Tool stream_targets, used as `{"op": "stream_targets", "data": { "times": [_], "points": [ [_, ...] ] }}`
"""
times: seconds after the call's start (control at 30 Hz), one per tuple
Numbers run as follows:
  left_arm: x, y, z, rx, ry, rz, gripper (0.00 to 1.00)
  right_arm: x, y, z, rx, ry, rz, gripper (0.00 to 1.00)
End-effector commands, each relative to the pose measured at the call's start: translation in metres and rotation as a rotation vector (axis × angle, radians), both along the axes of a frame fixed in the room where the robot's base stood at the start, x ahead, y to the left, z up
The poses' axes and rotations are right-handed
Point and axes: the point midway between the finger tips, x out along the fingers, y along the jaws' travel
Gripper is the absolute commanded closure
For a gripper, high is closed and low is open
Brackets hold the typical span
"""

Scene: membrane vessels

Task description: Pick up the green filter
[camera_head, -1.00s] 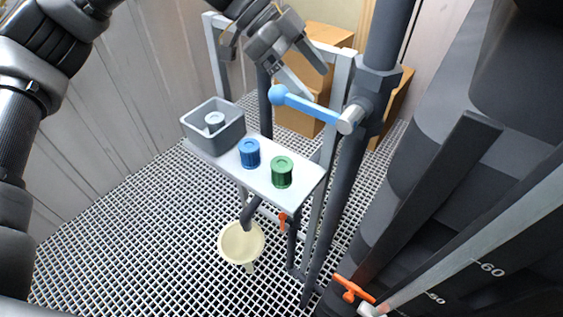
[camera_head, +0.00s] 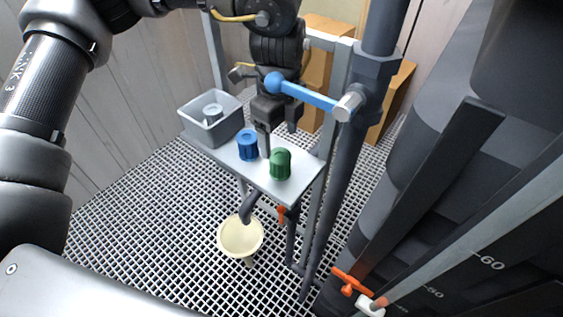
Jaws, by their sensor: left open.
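The green filter (camera_head: 280,164) stands upright at the right part of a small light-grey shelf (camera_head: 287,192). A blue filter (camera_head: 248,146) stands just left of it. My left gripper (camera_head: 279,140) points down over the shelf, behind and above the green filter. Its jaws are apart, with one finger reaching down between the blue and green filters and the other higher, to the right. The jaws hold nothing, and I cannot tell whether a finger touches the green filter. My right gripper does not show.
A grey bin (camera_head: 201,132) with a pale filter (camera_head: 212,113) stands on the shelf's left end. A blue-handled lever (camera_head: 303,93) on a dark pipe (camera_head: 350,170) sticks out close to my gripper. A cream funnel (camera_head: 240,238) is below, over the grating.

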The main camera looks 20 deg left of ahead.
Motion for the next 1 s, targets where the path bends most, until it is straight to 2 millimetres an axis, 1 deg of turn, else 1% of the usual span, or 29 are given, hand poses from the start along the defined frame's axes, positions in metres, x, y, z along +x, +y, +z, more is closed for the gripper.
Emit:
{"op": "stream_targets", "data": {
  "times": [0.1,0.2,0.37,0.47,0.63,0.7,0.8,1.0],
  "points": [
    [0.000,-0.001,-0.017,-0.002,0.004,-0.001,0.28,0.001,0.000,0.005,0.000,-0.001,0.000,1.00],
    [0.000,-0.001,-0.027,-0.001,0.002,-0.002,0.28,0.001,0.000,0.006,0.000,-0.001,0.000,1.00],
    [0.000,-0.001,-0.030,-0.003,-0.001,-0.001,0.28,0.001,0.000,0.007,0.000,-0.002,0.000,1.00],
    [0.000,-0.001,-0.035,-0.002,0.003,-0.001,0.28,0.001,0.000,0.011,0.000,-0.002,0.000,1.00],
    [-0.001,0.000,-0.057,-0.002,0.005,0.000,0.28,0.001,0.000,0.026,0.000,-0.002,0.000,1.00],
    [0.000,0.000,-0.068,-0.003,0.004,0.000,0.28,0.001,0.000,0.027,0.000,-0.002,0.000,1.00],
    [0.000,0.000,-0.078,-0.002,0.002,0.000,0.28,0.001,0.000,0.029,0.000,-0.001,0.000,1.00],
    [0.000,0.000,-0.082,-0.002,0.000,0.000,0.28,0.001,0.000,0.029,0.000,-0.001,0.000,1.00]
  ]
}}
